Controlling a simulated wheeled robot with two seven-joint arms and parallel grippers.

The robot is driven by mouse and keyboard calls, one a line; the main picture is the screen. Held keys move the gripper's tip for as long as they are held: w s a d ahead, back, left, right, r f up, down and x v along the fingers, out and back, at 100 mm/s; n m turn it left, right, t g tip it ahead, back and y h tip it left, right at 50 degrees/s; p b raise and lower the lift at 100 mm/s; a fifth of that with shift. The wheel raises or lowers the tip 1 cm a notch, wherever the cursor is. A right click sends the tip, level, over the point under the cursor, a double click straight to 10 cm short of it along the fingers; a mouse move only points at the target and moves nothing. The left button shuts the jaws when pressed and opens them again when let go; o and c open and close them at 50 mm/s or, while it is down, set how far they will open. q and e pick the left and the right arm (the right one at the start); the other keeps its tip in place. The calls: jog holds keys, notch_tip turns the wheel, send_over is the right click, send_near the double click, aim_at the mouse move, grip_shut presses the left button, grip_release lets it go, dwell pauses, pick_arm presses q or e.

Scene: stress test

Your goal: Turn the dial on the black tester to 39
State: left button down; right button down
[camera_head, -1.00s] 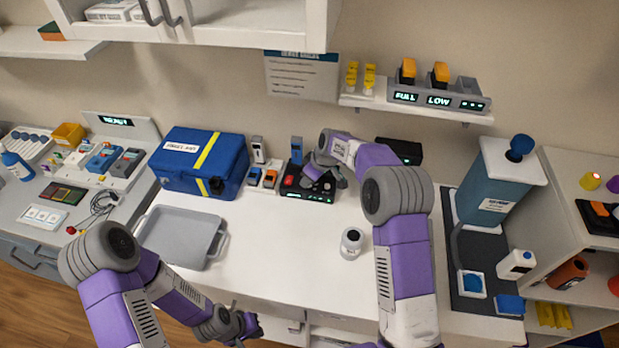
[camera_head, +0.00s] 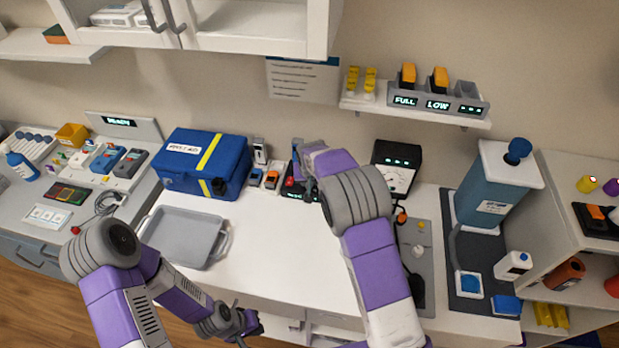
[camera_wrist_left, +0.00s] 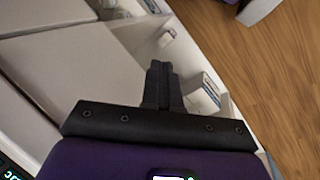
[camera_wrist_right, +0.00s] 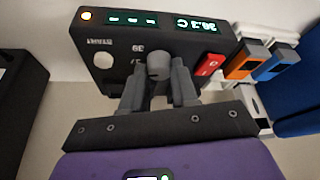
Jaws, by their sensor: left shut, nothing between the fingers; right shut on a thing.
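The black tester (camera_head: 292,192) stands at the back of the white counter, mostly hidden by my right arm. My right gripper (camera_wrist_right: 158,88) is shut on the dial knob; the pointer's setting cannot be read. In the head view the right gripper (camera_head: 308,185) is partly hidden. My left gripper (camera_head: 254,330) is shut and empty, low at the counter's front; its fingers show in the left wrist view (camera_wrist_left: 162,75).
A blue case (camera_head: 200,165) and small orange and blue devices stand left of the tester. A black box with a white meter face (camera_head: 397,178) stands to its right. A grey tray (camera_head: 187,238) lies front left. A wall shelf (camera_head: 420,110) hangs above.

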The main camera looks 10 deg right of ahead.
aim_at(302, 193)
jog(key=m+h, duration=0.1)
jog(key=m, duration=0.2)
jog(key=shift+a+m+p, duration=0.15)
jog(key=shift+m+p, duration=0.2)
jog(key=shift+m, duration=0.05)
jog(key=m+g+h, duration=0.1)
jog(key=m, duration=0.3)
jog(key=shift+h, duration=0.4)
jog(key=shift+m, duration=0.3)
jog(key=c, duration=0.9)
grip_release()
jog(key=shift+g, duration=0.3)
jog(key=shift+r, duration=0.1)
jog(key=v, duration=0.7)
jog(key=shift+a+r+p, duration=0.15)
jog(key=shift+p, duration=0.25)
